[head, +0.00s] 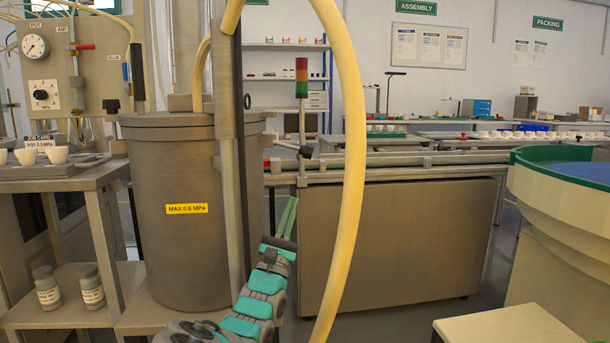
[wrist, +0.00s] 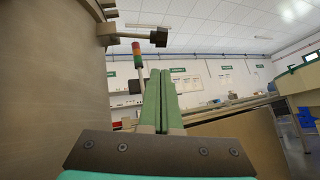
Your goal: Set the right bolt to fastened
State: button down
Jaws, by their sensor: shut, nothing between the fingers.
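The grey pressure pot (head: 165,235) stands left of centre in the head view, with a yellow MAX 0.6 MPa label. It fills the left of the wrist view (wrist: 50,80). What looks like the right bolt (wrist: 133,35) sticks out sideways from the pot's upper edge, with a dark knob at its end.
A conveyor (head: 400,165) runs behind to the right. A cream round bowl (head: 560,195) stands at far right. A bench with cups (head: 55,154) is left.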

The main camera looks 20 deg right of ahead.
aim_at(293, 147)
jog(key=x, duration=1)
jog(key=shift+d+p, duration=0.1)
jog(key=shift+p, duration=0.2)
